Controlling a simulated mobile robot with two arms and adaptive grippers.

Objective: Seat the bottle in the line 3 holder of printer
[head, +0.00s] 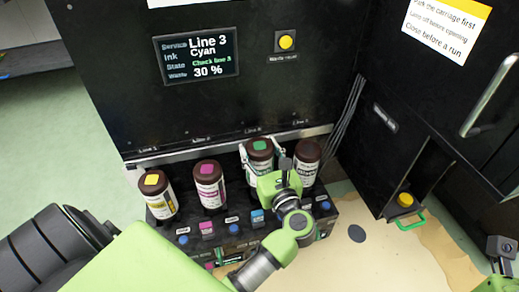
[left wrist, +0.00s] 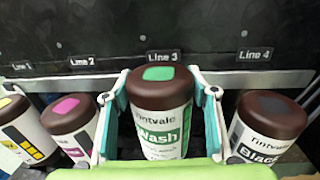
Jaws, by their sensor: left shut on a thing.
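A brown bottle with a green cap mark (head: 260,148) stands upright at the line 3 place of the printer. Its label reads "Tintvale Wash" in the left wrist view (left wrist: 162,118). My left gripper (head: 262,165) is shut on it, with one finger on each side; the fingers also show in the left wrist view (left wrist: 160,105). The bottle's base and the line 3 holder under it are hidden, so I cannot tell whether it is fully down. Part of my right gripper (head: 501,246) shows at the right edge.
A yellow-marked bottle (head: 157,194), a magenta-marked bottle (head: 209,186) and a black-ink bottle (head: 307,161) stand in the same row, close beside the fingers.

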